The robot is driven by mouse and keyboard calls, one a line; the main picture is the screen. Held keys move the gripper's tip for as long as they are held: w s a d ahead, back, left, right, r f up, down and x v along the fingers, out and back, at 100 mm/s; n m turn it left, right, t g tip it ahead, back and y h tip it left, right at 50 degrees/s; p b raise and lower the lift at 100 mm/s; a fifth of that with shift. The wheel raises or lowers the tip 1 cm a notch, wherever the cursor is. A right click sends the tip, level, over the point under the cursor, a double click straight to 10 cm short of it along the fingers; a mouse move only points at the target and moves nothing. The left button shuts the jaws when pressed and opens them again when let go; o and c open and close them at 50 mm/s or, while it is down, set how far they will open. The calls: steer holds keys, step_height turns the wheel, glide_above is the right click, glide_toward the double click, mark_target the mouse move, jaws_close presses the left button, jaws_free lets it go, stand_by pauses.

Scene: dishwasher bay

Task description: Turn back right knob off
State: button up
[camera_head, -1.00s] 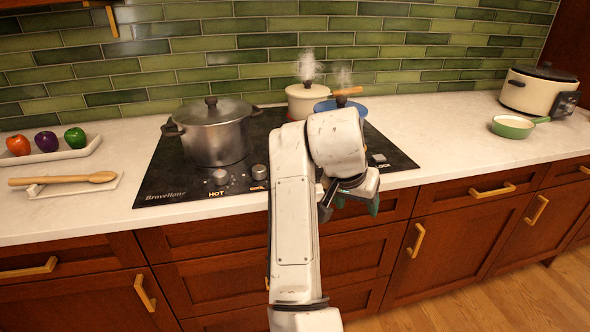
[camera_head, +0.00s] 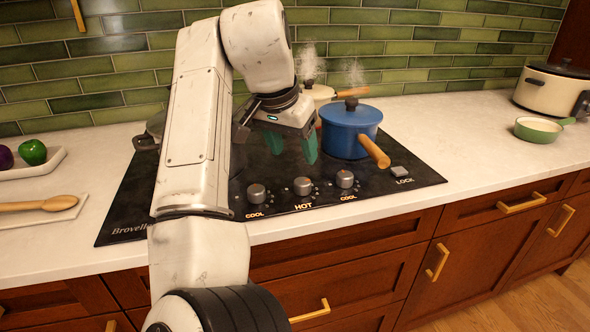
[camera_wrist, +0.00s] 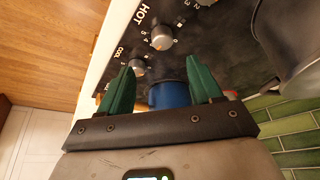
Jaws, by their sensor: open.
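In the head view three round knobs show on the front of the black cooktop: one marked COOL (camera_head: 256,194), one marked HOT (camera_head: 302,186) and one marked COOL (camera_head: 345,179). My arm hides the panel's left part. My gripper (camera_head: 291,148), with green fingers, is open and empty above the cooktop, left of the blue pot (camera_head: 350,132) and higher than the knobs. In the wrist view a knob marked HOT (camera_wrist: 161,38) and one marked COOL (camera_wrist: 137,67) lie beyond the open fingers. Which knob is back right cannot be told.
A steaming cream pot (camera_head: 315,95) stands behind the blue pot, whose wooden handle (camera_head: 374,151) points forward. A steel pot (camera_head: 150,138) is mostly hidden by my arm; a LOCK button (camera_head: 399,171) sits at the panel's right. The counter right of the cooktop has free room.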

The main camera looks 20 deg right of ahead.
mark_target(303, 181)
steer(key=x, duration=0.5)
steer(key=b+x, duration=0.1)
steer(key=x, duration=0.4)
steer(key=shift+w+f, duration=0.3)
steer(key=shift+w, duration=0.05)
steer(key=shift+d+r, duration=0.1)
steer(key=c, duration=1)
